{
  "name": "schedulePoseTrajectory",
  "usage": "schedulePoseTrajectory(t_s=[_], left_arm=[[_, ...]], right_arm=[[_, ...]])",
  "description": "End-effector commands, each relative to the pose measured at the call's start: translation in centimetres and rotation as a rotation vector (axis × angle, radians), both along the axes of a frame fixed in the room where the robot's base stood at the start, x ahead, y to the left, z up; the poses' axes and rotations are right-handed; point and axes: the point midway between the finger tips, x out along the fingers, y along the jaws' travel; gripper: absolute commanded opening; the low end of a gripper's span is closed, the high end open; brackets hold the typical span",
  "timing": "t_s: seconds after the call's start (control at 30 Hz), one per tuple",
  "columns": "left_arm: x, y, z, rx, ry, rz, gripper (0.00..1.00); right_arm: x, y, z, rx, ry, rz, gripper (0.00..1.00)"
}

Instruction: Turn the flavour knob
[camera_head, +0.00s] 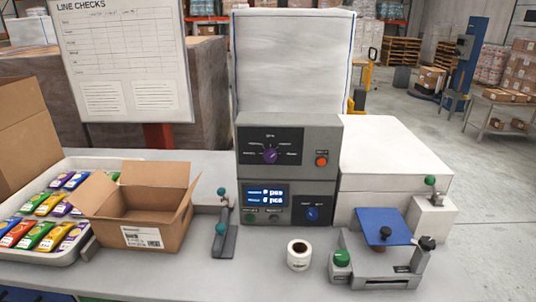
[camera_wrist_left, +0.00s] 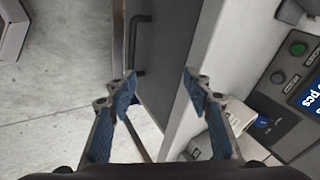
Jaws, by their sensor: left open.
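A grey control box stands on the counter in the head view. Its upper black panel carries a purple knob (camera_head: 270,155) with small labels around it, too small to read surely; I take it as the flavour knob. A blue knob (camera_head: 313,214) sits lower right, beside a lit display (camera_head: 266,195) with two "pcs" lines. My left gripper (camera_wrist_left: 160,86) is open and empty in the left wrist view. It is apart from the box, whose blue knob (camera_wrist_left: 263,122) shows at the right. The purple knob is outside that view. My right gripper is not in view.
An open cardboard box (camera_head: 145,238) and a tray (camera_head: 70,250) of colourful packets stand left. A red button (camera_head: 321,161) is right of the purple knob.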

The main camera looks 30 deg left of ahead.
Motion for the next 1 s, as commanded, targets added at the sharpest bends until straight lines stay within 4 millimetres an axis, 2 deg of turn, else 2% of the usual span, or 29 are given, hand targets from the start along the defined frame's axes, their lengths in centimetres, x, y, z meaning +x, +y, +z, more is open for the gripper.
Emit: schedulePoseTrajectory(t_s=[0.03, 0.17, 0.37, 0.5, 0.6, 0.8, 0.9, 1.0], left_arm=[[1.5, 0.8, 1.6, 0.074, -0.029, -0.064, 0.46], [5.1, 2.8, 5.0, 0.299, -0.080, -0.240, 0.46], [11.5, 6.3, 11.1, 0.753, -0.112, -0.519, 0.46], [15.6, 8.6, 16.5, 1.132, -0.075, -0.690, 0.46], [18.0, 10.0, 20.5, 1.399, -0.010, -0.784, 0.46], [21.0, 11.8, 27.1, 1.809, 0.157, -0.886, 0.46], [21.7, 12.3, 29.0, 1.924, 0.225, -0.908, 0.46], [22.1, 12.5, 30.0, 1.984, 0.266, -0.918, 0.46]], right_arm=[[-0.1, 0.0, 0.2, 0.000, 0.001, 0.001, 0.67], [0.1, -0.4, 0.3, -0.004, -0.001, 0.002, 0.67], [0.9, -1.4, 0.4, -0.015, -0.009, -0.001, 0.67], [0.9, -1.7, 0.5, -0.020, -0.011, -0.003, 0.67], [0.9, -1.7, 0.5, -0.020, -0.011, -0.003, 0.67], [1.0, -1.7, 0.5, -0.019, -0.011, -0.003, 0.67], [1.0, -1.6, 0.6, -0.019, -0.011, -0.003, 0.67], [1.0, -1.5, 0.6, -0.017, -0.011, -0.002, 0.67]])
